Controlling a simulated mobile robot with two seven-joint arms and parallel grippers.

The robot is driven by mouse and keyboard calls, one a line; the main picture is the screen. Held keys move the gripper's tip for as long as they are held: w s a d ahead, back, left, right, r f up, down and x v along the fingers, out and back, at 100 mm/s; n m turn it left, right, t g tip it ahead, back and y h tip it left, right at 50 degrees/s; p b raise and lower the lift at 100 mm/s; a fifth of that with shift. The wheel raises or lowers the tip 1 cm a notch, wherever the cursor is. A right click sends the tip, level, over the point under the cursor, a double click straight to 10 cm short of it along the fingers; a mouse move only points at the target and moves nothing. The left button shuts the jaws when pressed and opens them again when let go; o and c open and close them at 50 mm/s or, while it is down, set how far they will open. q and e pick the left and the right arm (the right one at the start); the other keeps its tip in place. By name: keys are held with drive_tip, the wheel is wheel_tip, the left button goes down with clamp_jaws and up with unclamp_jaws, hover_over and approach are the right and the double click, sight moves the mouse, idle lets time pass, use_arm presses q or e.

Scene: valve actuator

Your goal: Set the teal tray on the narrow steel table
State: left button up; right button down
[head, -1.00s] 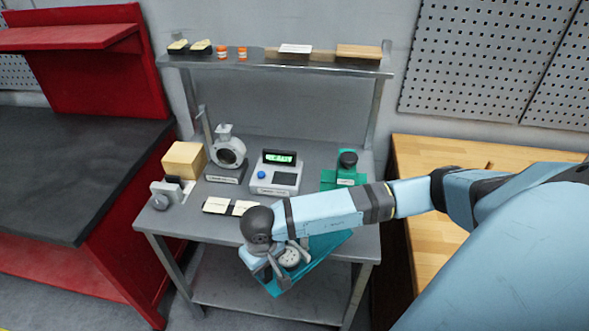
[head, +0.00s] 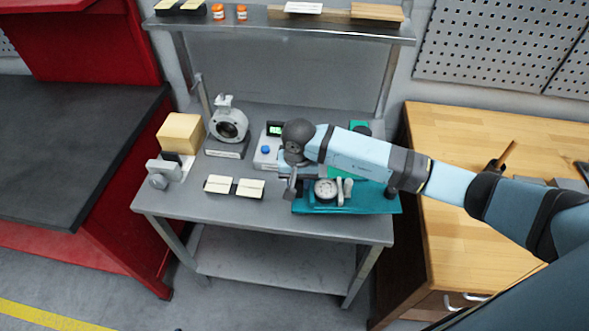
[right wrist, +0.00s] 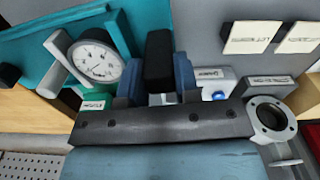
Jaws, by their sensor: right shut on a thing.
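The teal tray (head: 372,207) is over the front right of the narrow steel table (head: 178,206) in the head view, its right end reaching past the table's right edge. I cannot tell whether it rests on the top or hovers just above. It carries a round white-faced gauge (head: 326,188) and grey fittings (head: 346,187). My right gripper (head: 291,186) is at the tray's left end. In the right wrist view its fingers (right wrist: 158,82) are shut on a black block-like grip (right wrist: 158,55) beside the teal tray (right wrist: 45,35). My left gripper is not in view.
Two label cards (head: 234,187) lie left of the tray. A scale (head: 265,158), partly hidden by my arm, a ring-shaped valve body (head: 228,125) and a yellow block (head: 180,133) stand farther back. A wooden bench (head: 440,160) is at right, a red bench (head: 100,215) at left.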

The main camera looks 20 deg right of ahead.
drive_tip(key=shift+w+a+r+m, duration=0.25)
drive_tip(key=shift+w+m, duration=0.1)
drive_tip(key=shift+w, duration=0.1)
drive_tip(key=shift+w+a+r+m, duration=0.15)
drive_tip(key=shift+w+r+m, duration=0.05)
drive_tip(key=shift+w+m, duration=0.2)
drive_tip(key=shift+w+f, duration=0.15)
drive_tip(key=shift+w, duration=0.05)
wheel_tip(320, 180, down, 5)
drive_tip(key=shift+b, duration=1.25)
drive_tip(key=shift+f+b, duration=0.3)
drive_tip(key=shift+f, duration=0.45)
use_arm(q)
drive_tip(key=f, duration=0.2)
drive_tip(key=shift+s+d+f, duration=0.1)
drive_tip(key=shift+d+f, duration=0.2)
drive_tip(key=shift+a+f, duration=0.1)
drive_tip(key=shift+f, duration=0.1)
use_arm(e)
drive_tip(key=shift+f, duration=0.15)
